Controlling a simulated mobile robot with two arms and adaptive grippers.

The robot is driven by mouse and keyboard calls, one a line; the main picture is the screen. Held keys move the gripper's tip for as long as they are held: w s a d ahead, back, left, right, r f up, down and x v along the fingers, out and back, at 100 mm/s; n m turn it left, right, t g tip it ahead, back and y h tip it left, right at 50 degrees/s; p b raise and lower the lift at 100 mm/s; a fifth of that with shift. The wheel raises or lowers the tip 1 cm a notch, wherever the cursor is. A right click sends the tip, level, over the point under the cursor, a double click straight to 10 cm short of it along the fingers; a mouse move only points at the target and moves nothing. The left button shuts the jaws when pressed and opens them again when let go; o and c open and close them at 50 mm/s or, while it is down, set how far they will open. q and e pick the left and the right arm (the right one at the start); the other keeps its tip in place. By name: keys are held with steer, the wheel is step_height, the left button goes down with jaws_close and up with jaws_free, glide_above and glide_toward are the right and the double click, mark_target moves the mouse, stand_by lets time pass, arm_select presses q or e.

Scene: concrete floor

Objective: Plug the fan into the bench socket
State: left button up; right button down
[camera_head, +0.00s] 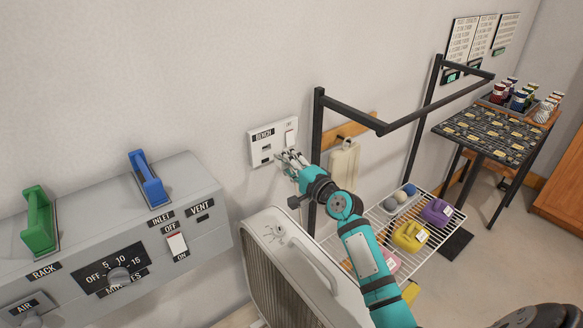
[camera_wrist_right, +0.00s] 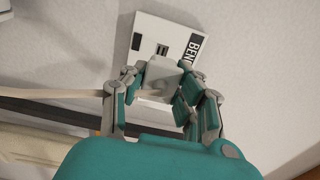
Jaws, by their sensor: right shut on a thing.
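The white bench socket plate (camera_head: 262,148) is on the wall, labelled BENCH, with a switch at its upper right. It also shows in the right wrist view (camera_wrist_right: 148,32), where one dark outlet is uncovered just beyond the plug. My right gripper (camera_head: 288,160) is in front of the plate's lower part, shut on a pale grey plug (camera_wrist_right: 162,74). A pale cord (camera_wrist_right: 60,94) runs left from the plug. Whether the plug touches the plate cannot be told; its prongs are hidden. The white box fan (camera_head: 330,292) stands below, left of my right arm. My left gripper is not in view.
A grey control panel (camera_head: 215,240) with green and blue handles, a dial and a switch is at left. A black frame (camera_head: 316,150) stands close right of the socket. A wire rack (camera_head: 440,200) with coloured items and a dark table (camera_head: 490,140) are farther right.

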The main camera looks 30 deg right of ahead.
steer(key=shift+w, duration=0.5)
steer(key=shift+w+a, duration=0.1)
steer(key=shift+w, duration=0.25)
steer(key=shift+w+a+b, duration=0.1)
steer(key=shift+w+b, duration=0.2)
steer(key=shift+w, duration=0.35)
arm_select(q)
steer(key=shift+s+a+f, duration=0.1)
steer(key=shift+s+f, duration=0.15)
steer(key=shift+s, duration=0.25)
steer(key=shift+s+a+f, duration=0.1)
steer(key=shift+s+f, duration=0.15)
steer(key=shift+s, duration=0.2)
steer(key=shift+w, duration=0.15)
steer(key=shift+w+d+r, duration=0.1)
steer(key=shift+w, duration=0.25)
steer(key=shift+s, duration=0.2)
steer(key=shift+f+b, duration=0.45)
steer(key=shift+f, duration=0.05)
arm_select(e)
steer(key=shift+w+a, duration=0.15)
steer(key=shift+w, duration=0.6)
steer(key=shift+w+a, duration=0.1)
steer(key=shift+w, duration=0.6)
